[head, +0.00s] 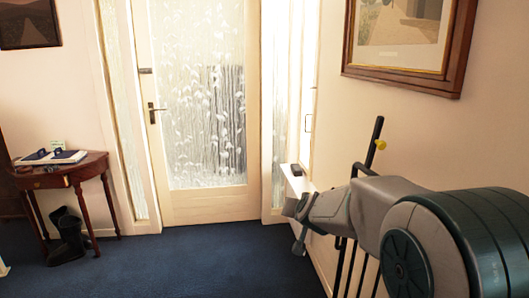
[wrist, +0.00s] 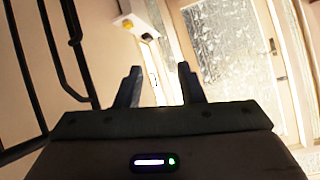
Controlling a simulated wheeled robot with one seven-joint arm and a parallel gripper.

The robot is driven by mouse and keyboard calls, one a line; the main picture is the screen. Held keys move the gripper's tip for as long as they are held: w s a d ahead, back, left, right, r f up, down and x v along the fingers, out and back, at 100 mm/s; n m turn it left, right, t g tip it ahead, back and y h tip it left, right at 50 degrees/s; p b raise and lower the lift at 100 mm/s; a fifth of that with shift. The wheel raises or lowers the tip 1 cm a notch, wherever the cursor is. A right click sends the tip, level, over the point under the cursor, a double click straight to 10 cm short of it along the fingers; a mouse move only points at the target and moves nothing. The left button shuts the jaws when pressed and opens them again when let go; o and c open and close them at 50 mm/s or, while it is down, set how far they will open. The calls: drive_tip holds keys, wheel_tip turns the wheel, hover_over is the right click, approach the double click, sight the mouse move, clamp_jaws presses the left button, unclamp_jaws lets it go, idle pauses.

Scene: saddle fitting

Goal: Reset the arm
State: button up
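My gripper (wrist: 158,88) shows in the wrist view with its two dark fingers standing apart. Nothing is held between them, and bare wall and the door frame show through the gap. In the head view my arm reaches in from the right edge, bent, with its far end near the right wall by the door. The gripper's fingers are hard to make out in that view.
A glazed door (head: 203,100) stands ahead. A small white shelf (head: 298,183) with a dark item (head: 296,170) is on the right wall, close to my arm. Black rails (wrist: 62,50) are near the gripper. A wooden side table (head: 62,172) and dark boots (head: 68,240) stand left. Blue carpet (head: 190,265) is clear.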

drive_tip(key=s+d+g+p, duration=0.1)
drive_tip(key=s+g+p, duration=0.1)
drive_tip(key=s, duration=0.9)
drive_tip(key=s+d+n+g+p, duration=0.1)
drive_tip(key=s+g, duration=0.3)
drive_tip(key=s, duration=0.7)
drive_tip(key=s+d+n+g+p, duration=0.1)
drive_tip(key=s+d+g+p, duration=0.2)
drive_tip(key=s, duration=0.8)
drive_tip(key=shift+s+r+h, duration=0.3)
drive_tip(key=shift+r, duration=0.1)
